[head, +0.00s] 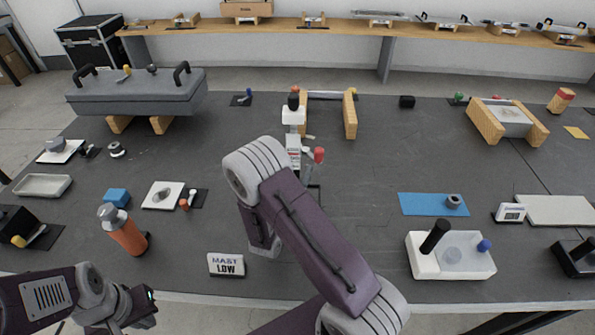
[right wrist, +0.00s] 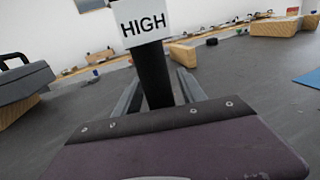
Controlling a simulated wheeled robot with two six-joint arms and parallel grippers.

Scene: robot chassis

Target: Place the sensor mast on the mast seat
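The sensor mast is a dark post with a white label reading HIGH (right wrist: 145,23) in the right wrist view. It stands roughly upright between the grey fingers of my right gripper (right wrist: 160,88). Gaps show beside it near the finger bases; contact at the tips is unclear. I cannot identify the mast seat with certainty.
A MAST LOW sign (head: 227,265) stands at the front. A grey case-like body (head: 137,95) rests on wooden blocks at the back left. An orange bottle (head: 124,235) stands near my left gripper. A white block (head: 425,262) with a black post is front right.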

